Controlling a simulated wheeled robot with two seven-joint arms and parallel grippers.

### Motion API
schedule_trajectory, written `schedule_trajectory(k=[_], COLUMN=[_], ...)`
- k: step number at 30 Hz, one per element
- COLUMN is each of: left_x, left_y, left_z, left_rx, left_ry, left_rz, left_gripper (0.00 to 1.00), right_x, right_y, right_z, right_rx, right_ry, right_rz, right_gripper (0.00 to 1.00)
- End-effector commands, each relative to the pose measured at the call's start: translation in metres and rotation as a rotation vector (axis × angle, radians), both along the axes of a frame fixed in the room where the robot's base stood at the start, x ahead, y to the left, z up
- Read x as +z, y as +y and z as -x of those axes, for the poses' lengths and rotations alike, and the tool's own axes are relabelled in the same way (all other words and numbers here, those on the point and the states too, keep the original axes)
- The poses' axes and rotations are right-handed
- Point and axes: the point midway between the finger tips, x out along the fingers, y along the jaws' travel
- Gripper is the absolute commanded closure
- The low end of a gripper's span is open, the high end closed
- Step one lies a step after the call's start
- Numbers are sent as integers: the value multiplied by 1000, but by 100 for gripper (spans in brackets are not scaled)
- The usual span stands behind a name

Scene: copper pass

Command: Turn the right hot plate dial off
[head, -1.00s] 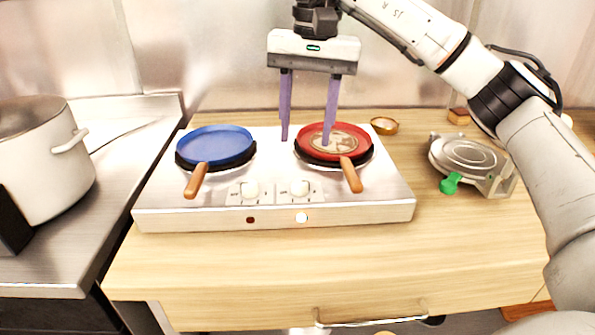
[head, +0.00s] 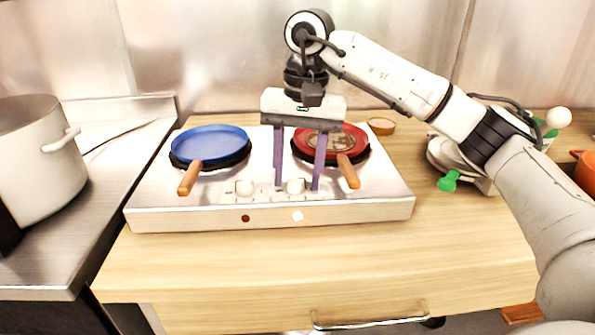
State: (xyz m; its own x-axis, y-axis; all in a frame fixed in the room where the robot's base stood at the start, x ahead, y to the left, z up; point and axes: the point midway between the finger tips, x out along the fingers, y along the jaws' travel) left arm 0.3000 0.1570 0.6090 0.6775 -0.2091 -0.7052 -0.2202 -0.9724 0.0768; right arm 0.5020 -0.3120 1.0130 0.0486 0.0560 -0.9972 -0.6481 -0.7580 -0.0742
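The silver hot plate (head: 380,209) stands on the wooden counter. Its right dial (head: 295,187) is a white knob on the front of the top, and the lamp (head: 298,216) below it is lit. The left dial (head: 245,188) has a dark red lamp (head: 245,218) below it. My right gripper (head: 297,188) points down with its purple fingers open, one on each side of the right dial. I cannot tell whether the fingers touch it. A red pan (head: 355,142) with a brown handle sits on the right burner, partly hidden behind the fingers. My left gripper is not in view.
A blue pan (head: 208,142) sits on the left burner. A large white pot (head: 40,170) stands at the left. A small copper dish (head: 381,125) and a waffle-iron-like device with a green handle (head: 448,181) are to the right. The front counter strip is clear.

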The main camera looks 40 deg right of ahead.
Motion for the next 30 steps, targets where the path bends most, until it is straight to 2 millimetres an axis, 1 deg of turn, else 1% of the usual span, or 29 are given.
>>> schedule_trajectory(k=[1, 5, 6, 7, 14, 19, 23, 30], left_x=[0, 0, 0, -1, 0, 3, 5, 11], left_y=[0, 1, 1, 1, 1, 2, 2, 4], left_z=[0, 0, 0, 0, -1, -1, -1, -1], left_rx=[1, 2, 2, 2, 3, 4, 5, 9], left_ry=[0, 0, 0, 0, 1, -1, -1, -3], left_rz=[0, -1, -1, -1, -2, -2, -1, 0], left_gripper=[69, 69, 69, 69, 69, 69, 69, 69], right_x=[0, 0, 0, 0, 1, 1, 2, 2], right_y=[0, 0, 0, 0, 0, 0, 0, 0], right_z=[0, 0, 0, 0, 0, 0, 0, 1], right_rx=[0, 0, 0, 0, -19, -83, -169, -385], right_ry=[0, 0, 0, 0, 0, 0, 0, 0], right_rz=[0, 0, 0, 0, 0, 0, 0, -1], right_gripper=[66, 88, 94, 97, 96, 96, 96, 96])
